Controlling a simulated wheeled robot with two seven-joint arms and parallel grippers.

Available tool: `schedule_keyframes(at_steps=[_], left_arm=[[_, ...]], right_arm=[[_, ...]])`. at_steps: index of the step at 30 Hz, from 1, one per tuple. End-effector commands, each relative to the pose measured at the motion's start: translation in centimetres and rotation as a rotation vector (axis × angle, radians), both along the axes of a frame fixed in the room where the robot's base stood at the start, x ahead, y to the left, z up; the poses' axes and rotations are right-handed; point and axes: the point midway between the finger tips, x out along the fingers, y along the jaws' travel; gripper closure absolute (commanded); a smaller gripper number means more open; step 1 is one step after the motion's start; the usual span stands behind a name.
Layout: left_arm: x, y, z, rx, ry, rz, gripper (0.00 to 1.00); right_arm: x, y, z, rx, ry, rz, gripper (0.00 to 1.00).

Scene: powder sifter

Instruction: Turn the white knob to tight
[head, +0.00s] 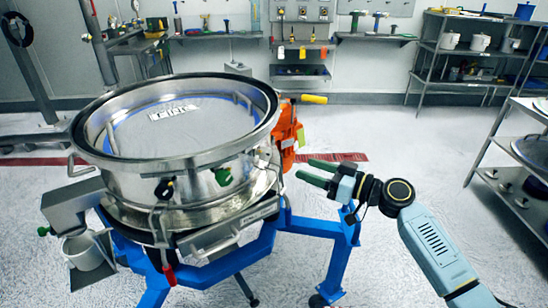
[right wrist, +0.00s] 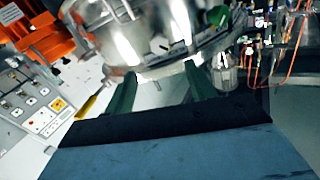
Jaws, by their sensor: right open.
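The sifter (head: 180,178) is a round steel vessel at the left of the head view, and its side also shows in the right wrist view (right wrist: 150,30). A green knob (head: 222,176) and a black knob (head: 164,188) sit on the sifter's near side. My right gripper (head: 318,173) is open and empty, to the right of the sifter and apart from it. Its two green fingers point toward the steel side in the right wrist view (right wrist: 160,70). My left gripper is not in view.
A blue frame (head: 316,228) carries the sifter. An orange part (head: 287,132) with a yellow handle is at its right side. A control box (right wrist: 35,103) shows at left in the right wrist view. Shelves (head: 465,55) stand at the back right. Open floor lies right of the sifter.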

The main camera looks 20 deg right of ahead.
Motion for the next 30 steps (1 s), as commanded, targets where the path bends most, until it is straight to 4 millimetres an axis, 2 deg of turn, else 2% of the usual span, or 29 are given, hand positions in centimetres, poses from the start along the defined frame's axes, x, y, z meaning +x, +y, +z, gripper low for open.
schedule_keyframes(at_steps=[5,9,15,21,29,30], left_arm=[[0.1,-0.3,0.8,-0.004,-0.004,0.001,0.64],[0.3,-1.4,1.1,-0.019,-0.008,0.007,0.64],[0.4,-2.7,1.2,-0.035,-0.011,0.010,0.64],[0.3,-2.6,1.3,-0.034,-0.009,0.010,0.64],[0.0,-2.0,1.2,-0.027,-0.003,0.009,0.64],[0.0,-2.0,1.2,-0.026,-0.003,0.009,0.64]], right_arm=[[3.0,2.7,0.3,0.004,0.001,0.000,0.45],[5.2,4.6,0.2,0.002,0.001,-0.001,0.45],[7.4,6.6,0.0,0.003,0.003,-0.002,0.45],[8.2,7.3,-0.1,-0.001,0.002,-0.003,0.45],[8.3,7.4,-0.1,-0.001,0.002,-0.003,0.45],[8.2,7.4,-0.1,0.000,0.003,-0.003,0.50]])
